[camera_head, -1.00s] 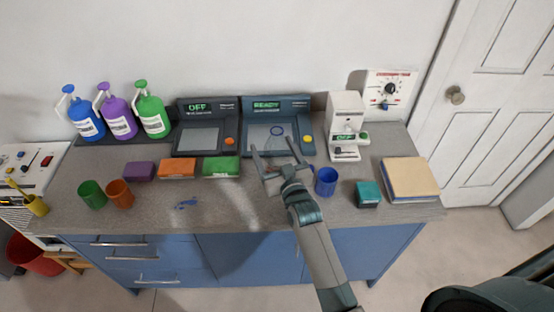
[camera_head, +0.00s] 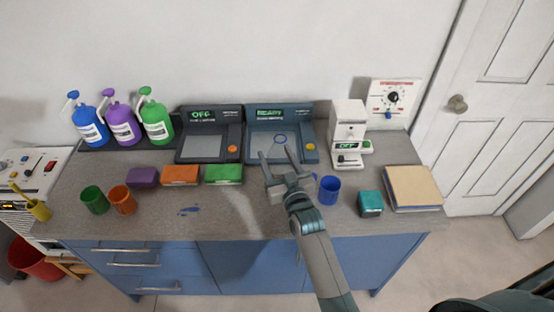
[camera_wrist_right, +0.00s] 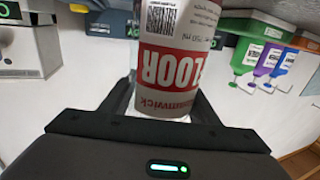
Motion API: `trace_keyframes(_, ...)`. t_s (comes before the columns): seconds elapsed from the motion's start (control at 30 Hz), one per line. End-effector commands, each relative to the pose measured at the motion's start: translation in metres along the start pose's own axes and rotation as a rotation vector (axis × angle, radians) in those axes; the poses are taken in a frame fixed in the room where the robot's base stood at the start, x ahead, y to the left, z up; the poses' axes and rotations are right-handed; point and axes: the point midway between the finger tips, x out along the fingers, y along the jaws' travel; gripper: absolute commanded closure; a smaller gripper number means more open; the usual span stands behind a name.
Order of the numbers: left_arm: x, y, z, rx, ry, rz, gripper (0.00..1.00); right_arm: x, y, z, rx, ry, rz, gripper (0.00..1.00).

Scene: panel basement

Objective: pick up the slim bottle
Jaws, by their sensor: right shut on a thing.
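A bottle (camera_wrist_right: 176,50) with a red and white label reading "FLOOR" fills the upper middle of the right wrist view. The text is upside down there. My right gripper (camera_wrist_right: 160,98) is shut on it, with a dark finger on either side. In the head view my right gripper (camera_head: 277,152) is above the worktop, in front of the blue-grey panel marked READY. I cannot make out the bottle clearly in the head view. My left gripper is not in view.
A blue cup (camera_head: 329,189) stands close right of my right gripper, with a teal box (camera_head: 370,203) beyond. A green box (camera_head: 224,174) lies to the left. Blue, purple and green pump bottles (camera_head: 155,121) stand at the back left. The worktop (camera_head: 240,215) front is mostly clear.

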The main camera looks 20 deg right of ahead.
Motion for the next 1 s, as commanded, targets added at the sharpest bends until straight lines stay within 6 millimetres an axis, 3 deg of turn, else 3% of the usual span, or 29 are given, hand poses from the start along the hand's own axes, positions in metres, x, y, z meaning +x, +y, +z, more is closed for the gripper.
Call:
trace_keyframes(0.47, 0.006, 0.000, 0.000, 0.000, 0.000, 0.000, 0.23, 0.001, 0.000, -0.014, 0.000, 0.003, 0.000, 0.71)
trace_keyframes(0.8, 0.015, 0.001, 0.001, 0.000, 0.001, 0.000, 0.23, 0.001, 0.000, -0.039, 0.001, 0.005, -0.001, 0.71)
trace_keyframes(1.0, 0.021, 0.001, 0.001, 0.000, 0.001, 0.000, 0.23, -0.001, 0.017, -0.050, -0.002, 0.004, -0.001, 0.71)
